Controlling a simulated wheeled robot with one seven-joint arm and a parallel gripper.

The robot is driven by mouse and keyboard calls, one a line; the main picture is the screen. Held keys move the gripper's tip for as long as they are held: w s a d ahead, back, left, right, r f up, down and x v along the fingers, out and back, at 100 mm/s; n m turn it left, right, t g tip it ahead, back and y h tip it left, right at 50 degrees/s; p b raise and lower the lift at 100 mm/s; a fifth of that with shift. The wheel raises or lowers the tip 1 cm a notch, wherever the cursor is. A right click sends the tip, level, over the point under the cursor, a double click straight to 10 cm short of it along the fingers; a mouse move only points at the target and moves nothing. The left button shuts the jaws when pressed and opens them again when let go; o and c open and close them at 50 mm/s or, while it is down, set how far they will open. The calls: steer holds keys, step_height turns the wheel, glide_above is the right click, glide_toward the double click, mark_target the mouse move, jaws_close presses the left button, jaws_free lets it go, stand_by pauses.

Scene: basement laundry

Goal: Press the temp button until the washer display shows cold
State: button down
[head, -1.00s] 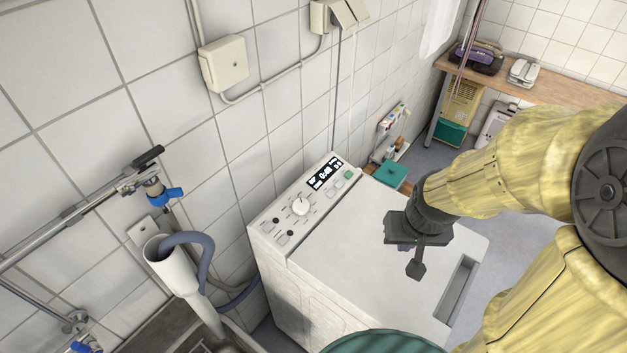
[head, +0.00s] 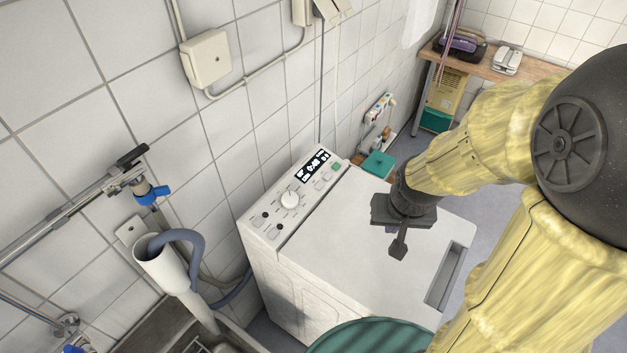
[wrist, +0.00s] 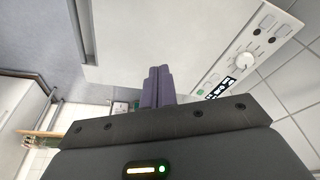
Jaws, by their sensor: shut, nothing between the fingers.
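The white top-loading washer (head: 345,250) stands against the tiled wall, its control panel along the wall side. The panel holds a lit dark display (head: 314,166), a round white dial (head: 290,199), a green button (head: 336,167) and several small pale buttons (head: 322,183). The display's text is too small to read, and I cannot tell which button is temp. My gripper (head: 398,250) is shut and empty above the washer lid, apart from the panel. In the wrist view the closed fingers (wrist: 157,87) point over the lid, with the dial (wrist: 243,64) and display (wrist: 220,89) to the right.
A drain pipe with a grey hose (head: 185,240) and a sink (head: 165,330) lie left of the washer. A round green object (head: 365,338) is in front. A wooden bench (head: 530,65) stands behind. The space above the lid is mostly clear.

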steer(key=w+a+f+m+t+y+p, duration=0.1)
steer(key=w+a+f+m+t+y, duration=0.1)
steer(key=w+m, duration=0.4)
steer(key=w+a+f+m+t+y+p, duration=0.1)
steer(key=w+a+m, duration=0.4)
steer(key=w, duration=0.6)
steer(key=w+a+f+m+t+y+p, duration=0.2)
steer(key=w+a+f+m+t+y, duration=0.1)
steer(key=w+m, duration=0.5)
step_height(320, 180, down, 3)
steer(key=shift+w+a+r+y, duration=0.15)
steer(key=shift+w+a+y, duration=0.25)
steer(key=shift+y, duration=0.8)
steer(key=shift+s, duration=0.1)
steer(key=b, duration=0.7)
glide_above(319, 185)
steer(key=s+d, duration=0.2)
steer(key=d, duration=0.1)
step_height(319, 185, down, 6)
steer(key=shift+w+a+f+b, duration=0.15)
steer(key=shift+a+f+b, duration=0.15)
steer(key=shift+f, duration=0.35)
steer(key=shift+w+a+f+b, duration=0.15)
steer(key=shift+a+f+b, duration=0.1)
steer(key=shift+f, duration=0.35)
steer(key=shift+f, duration=0.15)
steer(key=shift+w+f, duration=0.1)
steer(key=shift+f, duration=0.1)
